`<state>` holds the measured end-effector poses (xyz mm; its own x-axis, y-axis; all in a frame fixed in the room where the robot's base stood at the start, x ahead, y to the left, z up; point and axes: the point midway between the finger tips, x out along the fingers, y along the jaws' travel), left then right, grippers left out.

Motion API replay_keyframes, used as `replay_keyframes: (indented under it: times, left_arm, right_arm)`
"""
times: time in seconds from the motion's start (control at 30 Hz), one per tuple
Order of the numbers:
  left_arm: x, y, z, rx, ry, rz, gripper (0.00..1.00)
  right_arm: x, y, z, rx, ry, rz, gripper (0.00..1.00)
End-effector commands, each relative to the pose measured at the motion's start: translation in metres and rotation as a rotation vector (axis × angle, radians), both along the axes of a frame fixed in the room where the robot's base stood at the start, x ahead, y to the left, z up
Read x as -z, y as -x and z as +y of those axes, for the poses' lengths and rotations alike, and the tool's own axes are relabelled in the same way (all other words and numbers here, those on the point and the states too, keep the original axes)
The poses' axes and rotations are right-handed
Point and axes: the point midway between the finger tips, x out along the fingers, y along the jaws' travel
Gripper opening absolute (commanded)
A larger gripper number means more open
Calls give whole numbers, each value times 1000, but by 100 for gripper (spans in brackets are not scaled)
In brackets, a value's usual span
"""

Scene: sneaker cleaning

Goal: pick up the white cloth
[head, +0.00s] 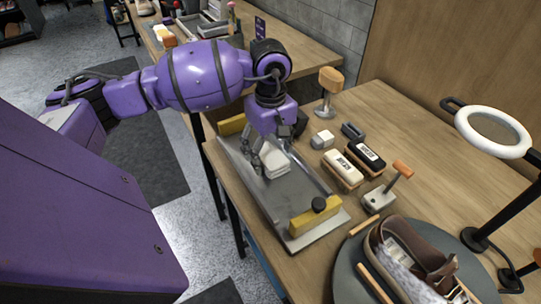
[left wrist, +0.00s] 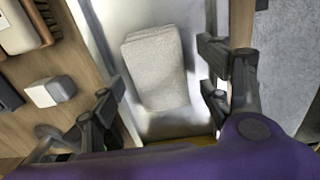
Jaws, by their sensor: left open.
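The white cloth (head: 275,163) lies folded in a shallow metal tray (head: 298,202) on the wooden table. In the left wrist view the cloth (left wrist: 157,68) is a pale, textured, roughly rectangular pad. My left gripper (head: 262,160) is directly over the cloth in the head view and hides part of it. In the left wrist view my left gripper (left wrist: 165,98) is open, with its fingers apart on either side of the cloth. I cannot tell whether the fingers touch it. My right gripper is not in view.
Two brushes (head: 343,168) and a small white-grey block (head: 322,139) lie right of the tray. A wooden-knobbed stand (head: 329,88) is behind them. A yellow bar (head: 315,217) crosses the tray's near end. A sneaker (head: 412,262) rests on a round grey turntable (head: 347,283), near a ring lamp (head: 493,132).

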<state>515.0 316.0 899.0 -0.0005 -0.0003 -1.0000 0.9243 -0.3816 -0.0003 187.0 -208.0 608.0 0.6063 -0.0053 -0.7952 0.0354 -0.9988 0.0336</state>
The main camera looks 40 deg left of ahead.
Motion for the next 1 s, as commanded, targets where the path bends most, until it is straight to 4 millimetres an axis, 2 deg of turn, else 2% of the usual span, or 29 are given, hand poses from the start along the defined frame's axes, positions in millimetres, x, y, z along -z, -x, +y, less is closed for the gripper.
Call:
replay_keyframes:
  times: [0.13,0.37,0.73,1.0]
  left_arm:
    - [13,0,-1,1,1,-1,70]
    - [14,0,0,1,-1,-1,70]
    - [14,0,0,1,-1,-1,22]
    - [12,0,0,1,-1,-1,22]
  right_arm:
    - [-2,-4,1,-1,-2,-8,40]
    - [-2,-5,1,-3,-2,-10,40]
    - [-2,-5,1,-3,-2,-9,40]
    - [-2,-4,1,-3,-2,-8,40]
